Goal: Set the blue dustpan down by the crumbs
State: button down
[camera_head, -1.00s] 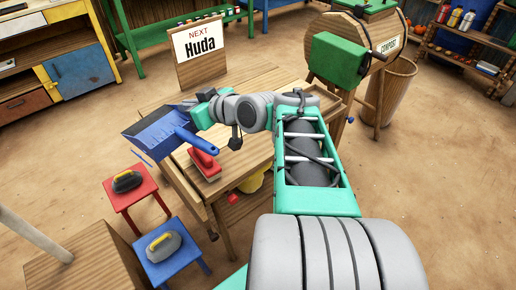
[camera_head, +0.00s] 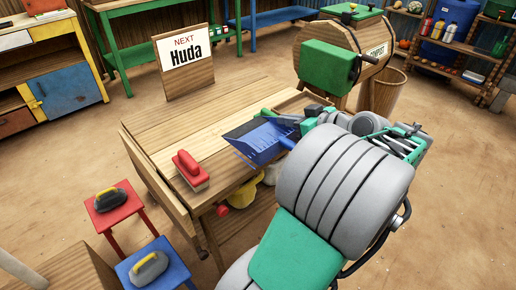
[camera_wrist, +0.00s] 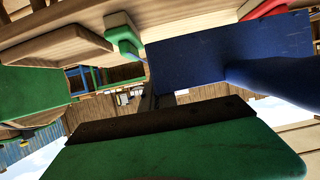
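The blue dustpan (camera_head: 258,142) is at the right front edge of the wooden table (camera_head: 165,135), its pan toward the left and tilted. My gripper (camera_head: 302,122) is at its right side and appears shut on it; the fingertips are mostly hidden. Whether the dustpan touches the table I cannot tell. In the wrist view, the dustpan (camera_wrist: 215,52) fills the upper right. I cannot make out any crumbs in either view.
A red brush (camera_head: 190,170) stands on the table left of the dustpan. A green-handled item (camera_head: 267,112) lies behind it. The "Huda" sign (camera_head: 185,62) stands at the back. A red stool (camera_head: 112,208) and a blue stool (camera_head: 153,268) are at front left. The table's left part is clear.

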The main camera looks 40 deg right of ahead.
aim_at(264, 129)
jog(key=w+f, duration=0.2)
jog(key=w+a+f+b, duration=0.1)
jog(key=w+f, duration=0.1)
jog(key=w+a+f, duration=0.1)
jog(key=w+f, duration=0.1)
jog(key=shift+w+f+b, duration=0.2)
jog(key=shift+w+b, duration=0.15)
jog(key=shift+w, duration=0.05)
jog(key=f, duration=0.2)
jog(key=f+b, duration=0.1)
jog(key=shift+w+a+f, duration=0.1)
jog(key=shift+w+f, duration=0.15)
jog(key=shift+f, duration=0.1)
jog(key=c, duration=2.1)
grip_release()
jog(key=shift+f, duration=0.15)
jog(key=o, duration=0.4)
